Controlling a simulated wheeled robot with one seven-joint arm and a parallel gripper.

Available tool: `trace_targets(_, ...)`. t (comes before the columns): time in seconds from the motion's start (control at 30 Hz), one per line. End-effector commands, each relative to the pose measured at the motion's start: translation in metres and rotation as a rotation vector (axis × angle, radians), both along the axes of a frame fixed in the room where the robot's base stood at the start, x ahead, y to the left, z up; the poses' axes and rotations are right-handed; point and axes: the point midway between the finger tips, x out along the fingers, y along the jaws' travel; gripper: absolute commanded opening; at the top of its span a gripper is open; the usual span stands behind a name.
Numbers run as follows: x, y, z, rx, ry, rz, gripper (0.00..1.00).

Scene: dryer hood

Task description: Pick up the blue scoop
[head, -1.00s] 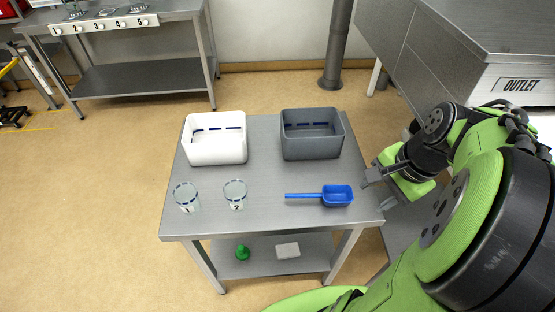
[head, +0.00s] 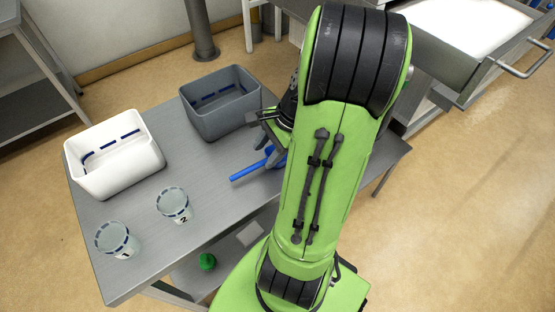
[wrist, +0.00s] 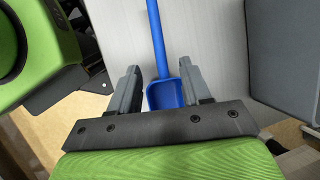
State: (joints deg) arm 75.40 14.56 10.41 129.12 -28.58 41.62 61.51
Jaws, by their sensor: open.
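The blue scoop (head: 250,169) lies on the steel table (head: 137,231), its handle pointing left in the head view. Its bowl is mostly hidden behind my arm there. In the wrist view the blue scoop (wrist: 165,86) has its bowl between the fingers, with the handle running up and away. My gripper (wrist: 157,88) is open, one finger on each side of the bowl. The near part of the bowl is hidden by the gripper's bar. In the head view my gripper (head: 268,128) shows only in part, over the scoop's bowl end. I see no clear contact.
A grey bin (head: 222,124) stands just behind the scoop, close to my gripper. A white bin (head: 113,181) and cups marked 1 (head: 117,251) and 2 (head: 174,214) stand left. A green object (head: 207,261) and pale block (head: 250,234) are on the lower shelf.

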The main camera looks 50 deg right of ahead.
Motion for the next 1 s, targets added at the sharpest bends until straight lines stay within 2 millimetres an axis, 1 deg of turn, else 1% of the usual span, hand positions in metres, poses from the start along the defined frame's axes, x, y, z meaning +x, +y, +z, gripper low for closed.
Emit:
trace_targets(0.2,0.012,0.012,-0.038,0.001,0.001,0.002,0.48)
trace_targets(0.27,0.015,0.014,-0.045,0.001,0.001,0.003,0.48)
trace_targets(0.33,0.017,0.015,-0.048,-0.002,0.001,0.001,0.48)
trace_targets(0.53,0.017,0.015,-0.046,-0.003,0.001,0.0,0.48)
trace_targets(0.83,0.017,0.015,-0.046,-0.003,0.001,0.0,0.02)
trace_targets(0.87,0.017,0.015,-0.046,-0.002,0.0,0.001,0.0)
trace_targets(1.0,0.017,0.015,-0.046,-0.002,0.0,0.001,0.0)
